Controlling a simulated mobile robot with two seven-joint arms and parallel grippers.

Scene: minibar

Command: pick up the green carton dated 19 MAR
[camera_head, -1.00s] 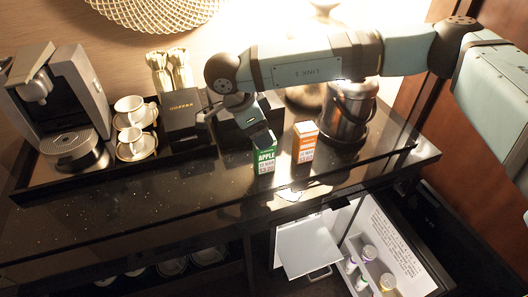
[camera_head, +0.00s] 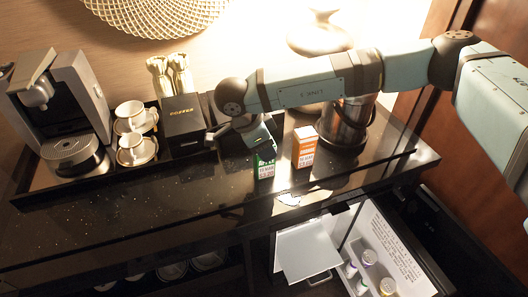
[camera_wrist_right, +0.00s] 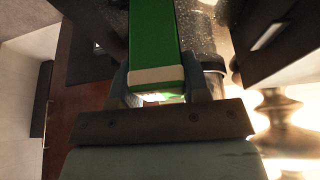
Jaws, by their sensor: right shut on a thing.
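The green carton (camera_head: 265,169) stands on the dark counter, left of an orange carton. Its date is too small to read. My right gripper (camera_head: 266,150) is around the top of the green carton and shut on it; the gripper hides the carton's upper part in the head view. In the right wrist view the green carton (camera_wrist_right: 154,35) lies between the fingers, its white end toward the palm. My left gripper is not in view.
The orange carton (camera_head: 305,147) stands close on the right, with a metal ice bucket (camera_head: 347,124) behind it. A black coffee box (camera_head: 184,123), cups (camera_head: 136,150) and a coffee machine (camera_head: 62,110) stand left. An open minibar drawer (camera_head: 385,262) with small bottles is below the counter.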

